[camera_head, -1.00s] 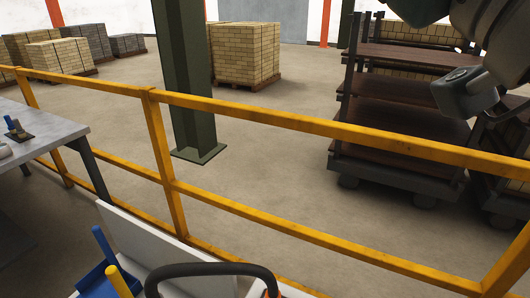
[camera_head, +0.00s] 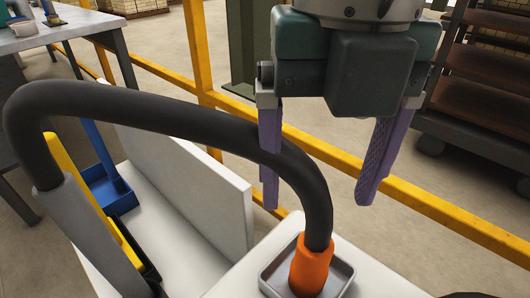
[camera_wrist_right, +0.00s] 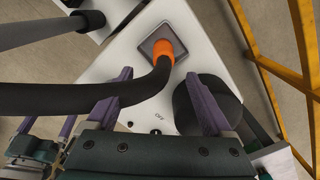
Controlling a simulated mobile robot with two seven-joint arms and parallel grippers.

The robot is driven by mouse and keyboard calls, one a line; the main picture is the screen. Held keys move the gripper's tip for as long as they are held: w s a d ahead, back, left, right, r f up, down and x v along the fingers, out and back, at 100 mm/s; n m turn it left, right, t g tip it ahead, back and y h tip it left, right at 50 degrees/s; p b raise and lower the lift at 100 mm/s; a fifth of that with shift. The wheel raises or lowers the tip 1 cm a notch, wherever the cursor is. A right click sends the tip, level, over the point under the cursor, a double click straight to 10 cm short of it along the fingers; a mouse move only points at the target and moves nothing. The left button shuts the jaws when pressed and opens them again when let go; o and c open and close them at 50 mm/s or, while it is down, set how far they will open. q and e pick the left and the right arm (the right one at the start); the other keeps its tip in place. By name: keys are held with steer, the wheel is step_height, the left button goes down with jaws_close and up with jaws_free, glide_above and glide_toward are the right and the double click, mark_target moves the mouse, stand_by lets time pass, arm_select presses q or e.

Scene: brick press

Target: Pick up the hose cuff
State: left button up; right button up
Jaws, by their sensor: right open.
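The hose cuff (camera_head: 310,268) is orange and stands upright in a shallow grey square tray (camera_head: 338,274). It fits the end of a thick black hose (camera_head: 160,115). In the right wrist view the cuff (camera_wrist_right: 163,50) shows beyond my fingertips, with the hose running back between the fingers. My right gripper (camera_head: 318,203) points down above and behind the cuff, its purple fingers wide apart and holding nothing. In the right wrist view what looks like my left gripper (camera_wrist_right: 46,124) is at the lower left, fingers apart; it is not in the head view.
The hose arches left to a grey tube (camera_head: 90,238) beside a yellow bar (camera_head: 75,180). A blue dustpan-like thing (camera_head: 108,188) and an upright white panel (camera_head: 180,175) stand near it. A yellow railing (camera_head: 410,200) runs behind, with a rack (camera_head: 480,100) beyond it.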

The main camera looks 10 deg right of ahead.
mark_target(317, 242)
steer(key=f, duration=0.6)
steer(key=f+b, duration=0.1)
steer(key=f, duration=0.2)
steer(key=shift+s+d+f, duration=0.25)
steer(key=shift+d+f, duration=0.05)
steer(key=shift+f, duration=0.05)
steer(key=shift+c, duration=0.3)
jaws_close()
